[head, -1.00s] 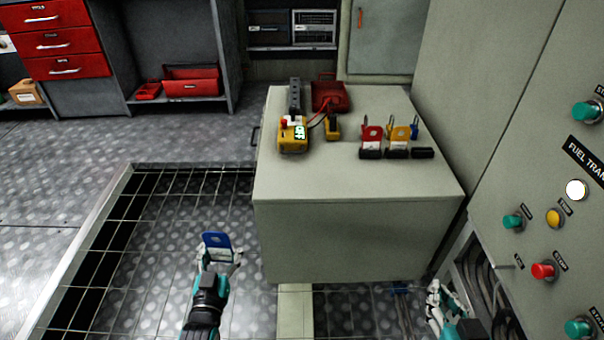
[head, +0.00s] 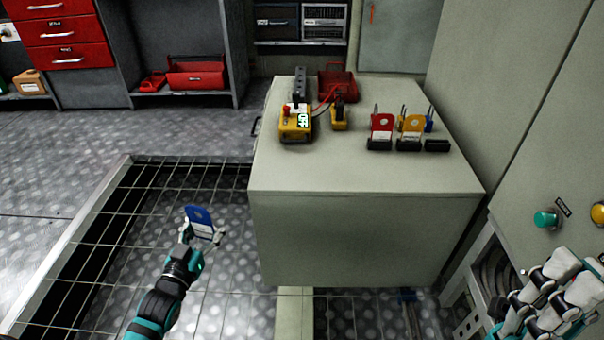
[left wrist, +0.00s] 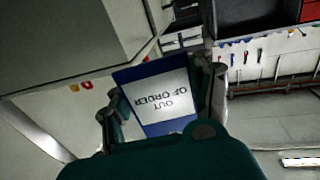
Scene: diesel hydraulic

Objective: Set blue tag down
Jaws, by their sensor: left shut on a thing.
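My left gripper (head: 203,236) is shut on the blue tag (head: 200,216), over the floor grating left of the pale cabinet (head: 350,215). The tag is upright and a little tilted. In the left wrist view the blue tag (left wrist: 158,98) has a white label reading "OUT OF ORDER", upside down, between the fingers. On the cabinet top, a red tag (head: 381,122) and a yellow tag (head: 411,124) stand in black holders. An empty black holder (head: 437,146) is right of them. My right gripper (head: 540,285) is at the lower right; its opening is unclear.
A yellow device (head: 296,123) with a screen, a yellow-and-black tool (head: 339,115) and a red box (head: 337,85) stand on the cabinet's left and back. A control panel (head: 570,150) rises at the right. The cabinet top's front is clear.

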